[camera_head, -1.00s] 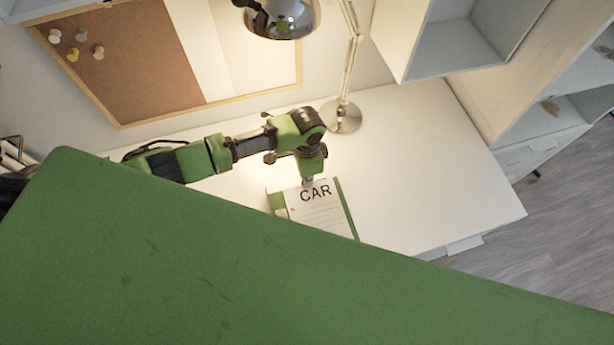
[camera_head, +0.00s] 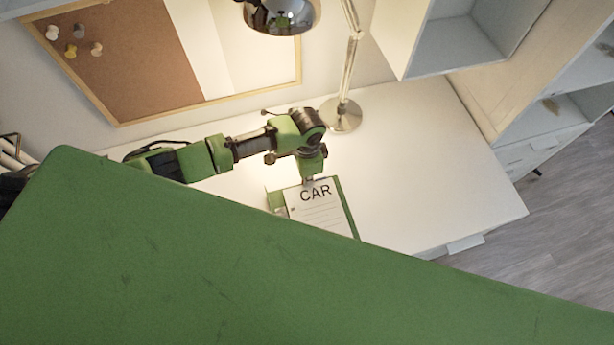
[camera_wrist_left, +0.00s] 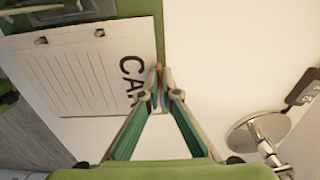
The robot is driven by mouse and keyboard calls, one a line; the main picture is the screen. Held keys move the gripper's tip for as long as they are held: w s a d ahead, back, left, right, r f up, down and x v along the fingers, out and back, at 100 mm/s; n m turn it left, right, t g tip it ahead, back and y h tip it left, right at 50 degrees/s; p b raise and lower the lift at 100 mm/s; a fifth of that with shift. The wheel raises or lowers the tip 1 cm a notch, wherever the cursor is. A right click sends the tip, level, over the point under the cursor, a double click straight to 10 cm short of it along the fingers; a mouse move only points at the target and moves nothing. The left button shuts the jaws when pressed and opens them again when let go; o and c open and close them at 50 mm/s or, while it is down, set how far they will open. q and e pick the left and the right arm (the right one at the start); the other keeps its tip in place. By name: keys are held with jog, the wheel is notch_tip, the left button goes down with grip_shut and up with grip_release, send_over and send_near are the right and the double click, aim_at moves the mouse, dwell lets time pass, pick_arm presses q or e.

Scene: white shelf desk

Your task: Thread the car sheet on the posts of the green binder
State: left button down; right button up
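The car sheet (camera_head: 318,208) is white, with CAR at its top and ruled lines. It lies over the green binder (camera_head: 347,197), whose green shows along the right side and at the upper left. In the left wrist view the sheet (camera_wrist_left: 80,75) has two punched holes along one side, beside the binder's metal clip part (camera_wrist_left: 62,12). Whether the posts are in the holes I cannot tell. My left gripper (camera_head: 308,181) is at the sheet's top edge. In the wrist view its fingertips (camera_wrist_left: 161,84) close together on that edge. My right gripper is out of view.
A desk lamp (camera_head: 341,115) stands behind the gripper, its shade overhead; its base (camera_wrist_left: 250,135) also shows in the wrist view. The white desk (camera_head: 430,170) is clear to the right. Shelves (camera_head: 460,40) rise at the back right. The near part of the desk is hidden.

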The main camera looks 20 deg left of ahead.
pick_arm(q)
jog(key=shift+f, duration=0.15)
dwell(0.3)
jog(key=c, duration=2.2)
grip_release()
notch_tip(320, 180, up, 12)
jog(key=shift+f, duration=0.1)
